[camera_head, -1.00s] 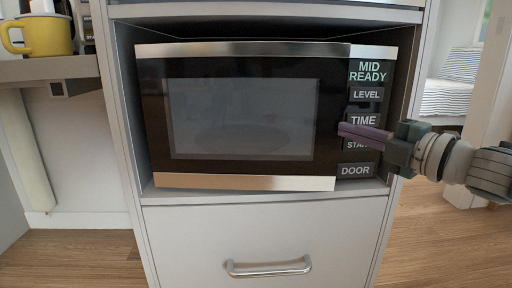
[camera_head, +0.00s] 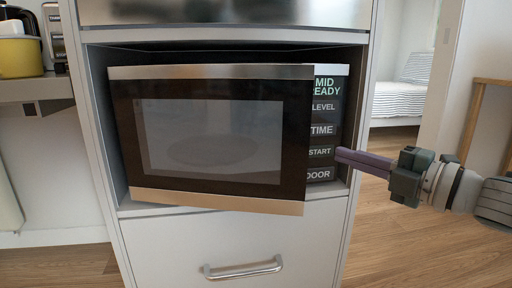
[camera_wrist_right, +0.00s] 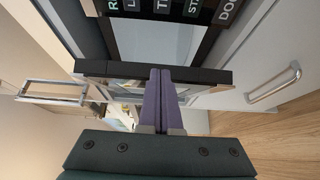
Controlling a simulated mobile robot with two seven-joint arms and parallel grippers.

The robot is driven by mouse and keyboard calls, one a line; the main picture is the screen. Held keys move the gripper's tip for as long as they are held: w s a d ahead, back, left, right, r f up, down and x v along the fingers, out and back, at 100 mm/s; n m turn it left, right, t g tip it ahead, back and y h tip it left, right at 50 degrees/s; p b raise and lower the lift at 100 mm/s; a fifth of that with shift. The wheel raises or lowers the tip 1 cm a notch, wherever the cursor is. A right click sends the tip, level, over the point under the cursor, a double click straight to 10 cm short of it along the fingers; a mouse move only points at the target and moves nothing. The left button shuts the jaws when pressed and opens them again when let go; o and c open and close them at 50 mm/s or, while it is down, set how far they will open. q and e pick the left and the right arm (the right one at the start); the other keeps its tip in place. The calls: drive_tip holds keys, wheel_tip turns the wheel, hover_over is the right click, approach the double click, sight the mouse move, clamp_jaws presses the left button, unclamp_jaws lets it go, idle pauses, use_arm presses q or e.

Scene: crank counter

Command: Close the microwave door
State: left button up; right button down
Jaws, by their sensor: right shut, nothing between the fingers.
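The microwave (camera_head: 326,115) sits in a cabinet niche in the head view. Its dark-framed door (camera_head: 215,135) stands ajar, hinged at the left, with its right edge swung out and covering part of the button panel. In the wrist view the door (camera_wrist_right: 95,68) shows edge-on as a dark bar, with the panel beyond it. My right gripper (camera_head: 338,155) is shut and empty, just right of the door's free edge, in front of the panel side. Its purple fingertips (camera_wrist_right: 160,72) overlap the door's edge in the wrist view; I cannot tell whether they touch. My left gripper is not in view.
A drawer with a metal handle (camera_head: 243,268) is below the microwave. Open wooden floor (camera_head: 400,250) lies at the right, with a bed beyond.

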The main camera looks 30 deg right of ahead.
drive_tip(key=s+a+m+h+p, duration=0.2)
drive_tip(key=s+a+h, duration=0.1)
drive_tip(key=s+a, duration=0.75)
drive_tip(key=w+d+b, duration=0.2)
drive_tip(key=w+d, duration=0.1)
drive_tip(key=w, duration=0.8)
drive_tip(key=shift+w+d+f, duration=0.25)
drive_tip(key=shift+w+d, duration=0.05)
idle(0.4)
